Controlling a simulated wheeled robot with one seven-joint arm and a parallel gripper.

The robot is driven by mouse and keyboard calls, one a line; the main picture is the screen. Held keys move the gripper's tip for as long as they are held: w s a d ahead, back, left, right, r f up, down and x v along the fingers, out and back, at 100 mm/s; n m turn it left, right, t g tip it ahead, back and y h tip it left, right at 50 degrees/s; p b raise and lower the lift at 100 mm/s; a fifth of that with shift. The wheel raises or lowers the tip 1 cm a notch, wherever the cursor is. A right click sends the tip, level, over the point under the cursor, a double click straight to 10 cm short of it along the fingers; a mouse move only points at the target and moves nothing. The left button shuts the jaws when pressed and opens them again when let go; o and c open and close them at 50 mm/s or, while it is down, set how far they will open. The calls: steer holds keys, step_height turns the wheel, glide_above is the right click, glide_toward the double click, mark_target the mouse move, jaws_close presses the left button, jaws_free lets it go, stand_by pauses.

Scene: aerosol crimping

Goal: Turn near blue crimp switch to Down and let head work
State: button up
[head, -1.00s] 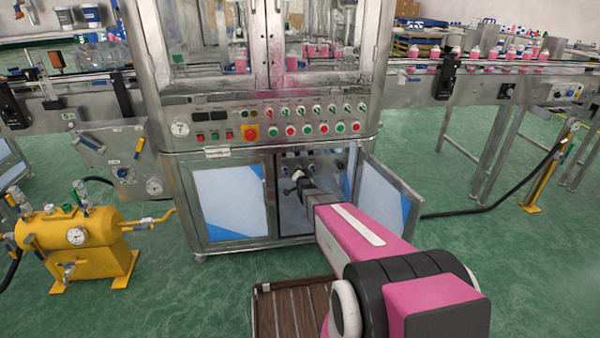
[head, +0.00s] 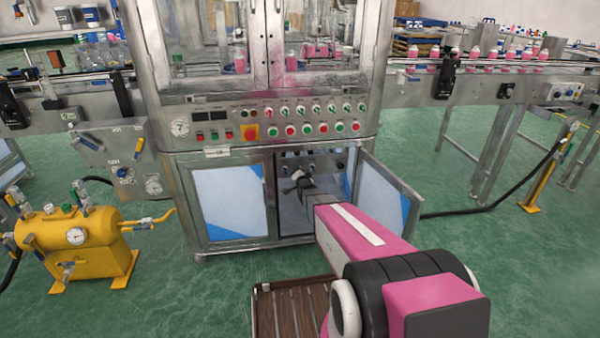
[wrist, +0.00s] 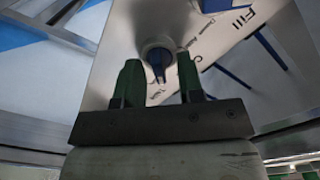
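The blue crimp switch (wrist: 158,66) shows in the wrist view as a round knob with a blue handle on a pale panel. It lies between and just beyond the green fingertips of my gripper (wrist: 157,82). The fingers stand apart, one on each side of the knob, and nothing is visibly clamped. Whether they touch it I cannot tell. In the head view my gripper (head: 297,182) reaches into the open lower cabinet (head: 308,160) of the crimping machine. My arm hides part of the panel there, and the switch cannot be made out clearly.
An open cabinet door (head: 383,196) stands to the right of my arm. The closed door (head: 233,200) is on the left. Above is the button panel (head: 290,120). A yellow tank (head: 85,235) stands at the left. A slatted wooden platform (head: 290,310) lies below my arm.

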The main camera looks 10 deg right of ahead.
steer(key=s, duration=1)
steer(key=shift+s, duration=0.4)
steer(key=s+r+n+g, duration=0.3)
steer(key=s+n+g, duration=0.6)
steer(key=s+g, duration=0.9)
steer(key=s, duration=0.9)
steer(key=shift+a+r, duration=0.2)
steer(key=shift+a, duration=0.05)
steer(key=shift+w, duration=0.15)
stand_by(2.1)
